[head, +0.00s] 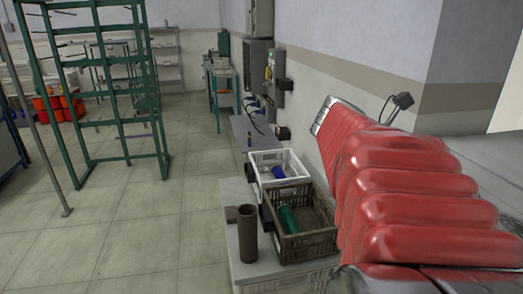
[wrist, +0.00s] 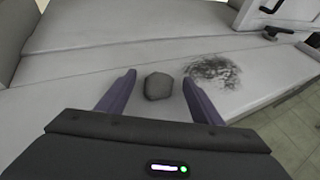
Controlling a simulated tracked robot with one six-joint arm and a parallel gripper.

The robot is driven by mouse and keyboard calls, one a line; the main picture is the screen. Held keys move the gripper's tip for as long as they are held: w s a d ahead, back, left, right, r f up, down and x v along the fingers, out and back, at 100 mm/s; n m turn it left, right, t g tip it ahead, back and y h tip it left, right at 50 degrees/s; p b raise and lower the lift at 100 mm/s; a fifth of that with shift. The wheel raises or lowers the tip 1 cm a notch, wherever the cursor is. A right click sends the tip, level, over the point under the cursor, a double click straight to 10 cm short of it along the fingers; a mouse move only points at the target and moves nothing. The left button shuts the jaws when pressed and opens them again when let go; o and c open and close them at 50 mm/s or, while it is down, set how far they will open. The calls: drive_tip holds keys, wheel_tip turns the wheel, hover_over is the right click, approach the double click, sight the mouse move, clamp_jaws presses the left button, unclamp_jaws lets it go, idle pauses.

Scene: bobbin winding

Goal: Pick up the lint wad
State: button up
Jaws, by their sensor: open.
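A small grey rounded lump, which looks like the lint wad (wrist: 157,87), rests on a pale grey surface (wrist: 60,98) in the wrist view. My gripper (wrist: 159,77) is open, with one purple-grey finger to the left of the lump and the other to its right. A gap shows between the lump and each finger, and nothing is held. I cannot tell the fingers' height above the surface. I cannot make out the lump or my gripper in the head view.
In the wrist view, a dark smudgy patch (wrist: 215,71) lies right of the lump, and a white housing with a dark handle (wrist: 280,31) stands top right. The head view shows a dark crate (head: 294,243), a white crate (head: 262,160), a brown tube (head: 247,234) and a green rack (head: 163,130).

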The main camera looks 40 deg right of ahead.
drive_tip(key=c, duration=1.1)
drive_tip(key=shift+c, duration=0.2)
drive_tip(key=shift+r, duration=0.1)
wheel_tip(320, 180, up, 10)
idle(0.6)
